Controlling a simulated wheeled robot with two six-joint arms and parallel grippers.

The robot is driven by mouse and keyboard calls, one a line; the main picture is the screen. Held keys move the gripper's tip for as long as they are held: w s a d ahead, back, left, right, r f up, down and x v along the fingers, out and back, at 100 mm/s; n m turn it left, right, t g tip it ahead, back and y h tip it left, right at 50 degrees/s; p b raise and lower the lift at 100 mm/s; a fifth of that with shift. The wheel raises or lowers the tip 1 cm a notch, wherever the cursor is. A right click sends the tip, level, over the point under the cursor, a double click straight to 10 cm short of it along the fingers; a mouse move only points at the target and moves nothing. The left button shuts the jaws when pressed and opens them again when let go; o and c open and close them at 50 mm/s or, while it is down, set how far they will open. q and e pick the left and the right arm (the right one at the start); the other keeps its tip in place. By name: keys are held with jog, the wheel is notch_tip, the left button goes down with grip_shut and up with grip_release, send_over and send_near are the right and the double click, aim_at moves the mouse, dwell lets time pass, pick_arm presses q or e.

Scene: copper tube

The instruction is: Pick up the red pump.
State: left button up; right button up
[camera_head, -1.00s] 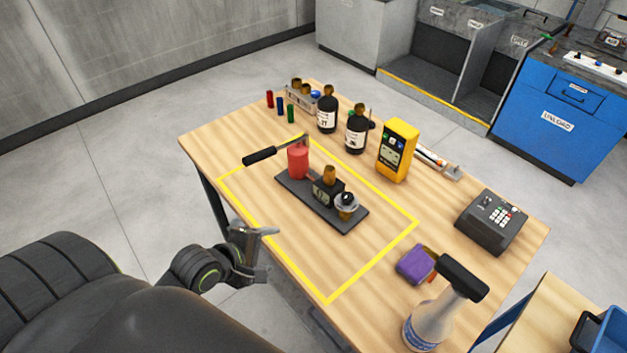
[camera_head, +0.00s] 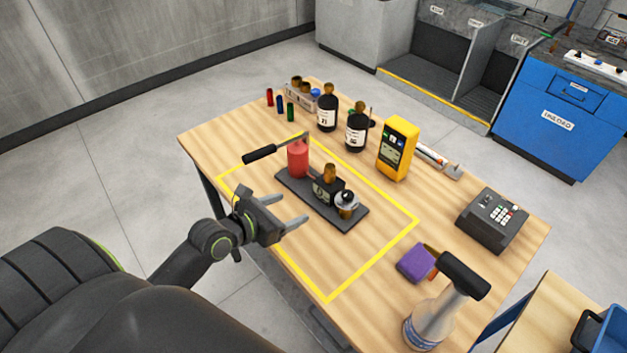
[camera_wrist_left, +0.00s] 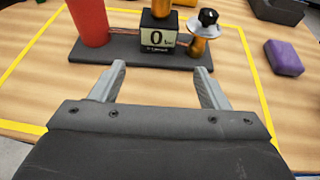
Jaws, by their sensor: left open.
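The red pump (camera_head: 298,160) stands upright at the far left end of a dark base plate (camera_head: 293,188), with a black-handled lever (camera_head: 260,155) reaching left from its top. The same plate carries a black gauge block (camera_head: 325,191) with a brass top and a round fitting (camera_head: 346,201). In the left wrist view the red pump (camera_wrist_left: 89,22) is at upper left, its top cut off. My left gripper (camera_head: 295,209) is open and empty, near the front edge of the plate and apart from it. Its fingers (camera_wrist_left: 158,88) point toward the gauge block. My right gripper does not show.
A yellow outline (camera_head: 375,259) marks the wooden table around the pump unit. Dark bottles (camera_head: 327,110), a yellow meter (camera_head: 397,150) and small coloured cylinders (camera_head: 280,104) stand behind. The outline's front part is clear.

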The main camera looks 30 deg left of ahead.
aim_at(321, 191)
pick_arm(q)
jog(key=x, duration=0.8)
jog(key=shift+w+f, duration=0.1)
jog(key=shift+f, duration=0.05)
jog(key=shift+x, duration=2.65)
jog(key=shift+a, duration=0.15)
grip_shut()
jog(key=shift+w+r, duration=0.15)
jog(key=shift+r, duration=0.35)
jog(key=shift+w+f, duration=0.1)
